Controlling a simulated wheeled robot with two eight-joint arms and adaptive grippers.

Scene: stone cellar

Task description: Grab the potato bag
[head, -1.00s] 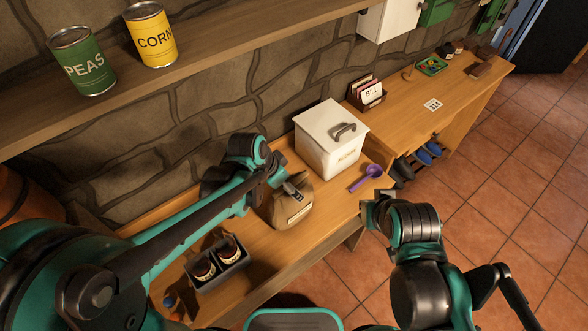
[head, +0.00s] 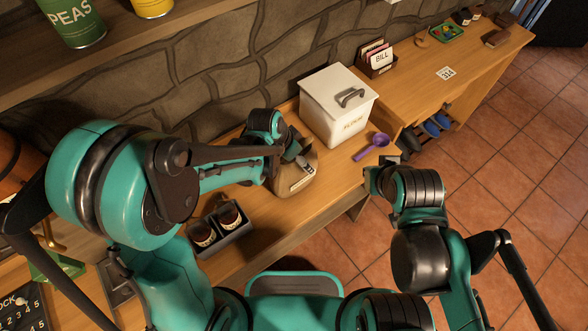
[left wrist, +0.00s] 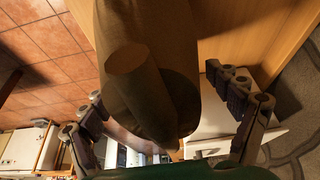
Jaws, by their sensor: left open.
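The potato bag (head: 297,178) is a brown sack with a pale label, standing on the wooden counter left of the white flour bin. My left gripper (head: 301,160) is at the bag's upper back side and partly hides it. In the left wrist view the bag (left wrist: 150,45) fills the middle, between the spread fingers of my left gripper (left wrist: 158,95). These fingers are open, with one on each side of the bag; I cannot tell whether they touch it. My right gripper (head: 376,178) is off the counter's front edge, away from the bag; its fingers are not clear.
A stone wall (head: 205,85) rises behind. Shoes (head: 436,127) sit on a low shelf at right.

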